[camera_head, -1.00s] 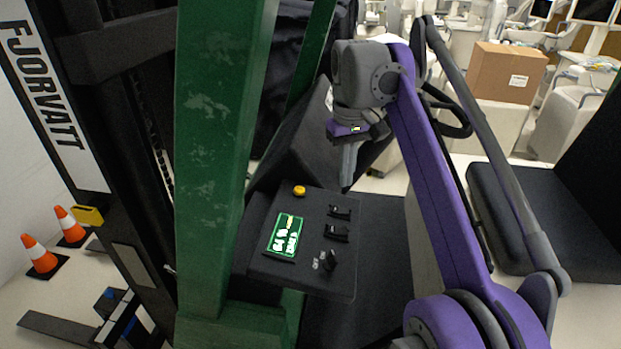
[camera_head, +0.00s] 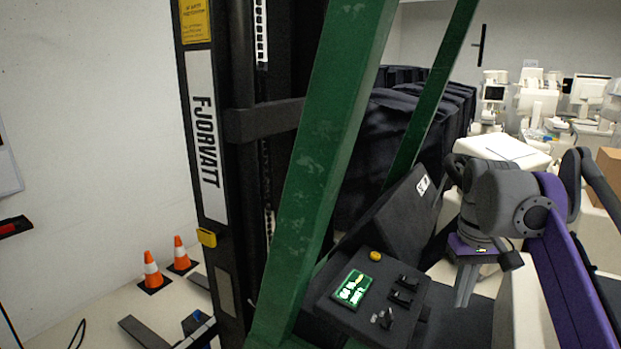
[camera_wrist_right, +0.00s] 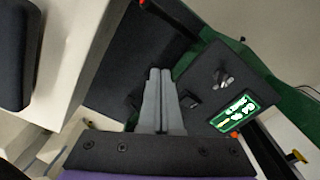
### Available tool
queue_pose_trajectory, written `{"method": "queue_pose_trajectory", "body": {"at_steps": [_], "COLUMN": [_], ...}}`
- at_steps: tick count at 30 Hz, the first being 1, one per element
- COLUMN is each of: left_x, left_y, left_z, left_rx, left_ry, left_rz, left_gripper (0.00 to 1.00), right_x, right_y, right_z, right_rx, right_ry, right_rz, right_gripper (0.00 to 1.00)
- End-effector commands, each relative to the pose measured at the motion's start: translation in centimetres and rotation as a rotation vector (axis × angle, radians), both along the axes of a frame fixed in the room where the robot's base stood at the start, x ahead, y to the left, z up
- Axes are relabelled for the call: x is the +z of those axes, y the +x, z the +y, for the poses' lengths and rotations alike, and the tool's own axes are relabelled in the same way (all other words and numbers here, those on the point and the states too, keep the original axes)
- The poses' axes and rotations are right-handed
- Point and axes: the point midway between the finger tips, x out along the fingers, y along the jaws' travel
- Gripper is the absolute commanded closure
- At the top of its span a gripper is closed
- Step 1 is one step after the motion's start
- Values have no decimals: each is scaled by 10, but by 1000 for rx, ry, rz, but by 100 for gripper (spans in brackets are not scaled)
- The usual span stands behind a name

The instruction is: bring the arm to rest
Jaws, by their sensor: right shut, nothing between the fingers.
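My right arm is purple and grey and comes in from the right edge in the head view. Its gripper (camera_head: 465,285) points down, just right of the black control panel (camera_head: 372,300), and looks apart from it. In the right wrist view the two grey fingers (camera_wrist_right: 160,98) lie together with nothing between them, so the gripper is shut and empty. The panel, with its lit green display (camera_wrist_right: 235,110), sits to the right of the fingers there. My left gripper is not in view.
Dark covered carts (camera_head: 385,130) fill the back. Orange cones (camera_head: 152,270) stand on the floor at left. White equipment (camera_head: 505,150) crowds the back right.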

Motion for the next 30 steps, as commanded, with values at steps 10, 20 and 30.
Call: {"method": "queue_pose_trajectory", "body": {"at_steps": [10,20,30], "left_x": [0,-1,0], "left_y": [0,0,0], "left_z": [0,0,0], "left_rx": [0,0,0], "left_ry": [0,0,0], "left_rz": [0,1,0], "left_gripper": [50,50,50], "right_x": [-69,-202,-266], "right_y": [-46,-138,-181], "right_z": [43,86,99], "right_rx": [13,25,26], "right_ry": [-24,-18,-2], "right_rz": [-175,-407,-505], "right_gripper": [100,100,100]}}
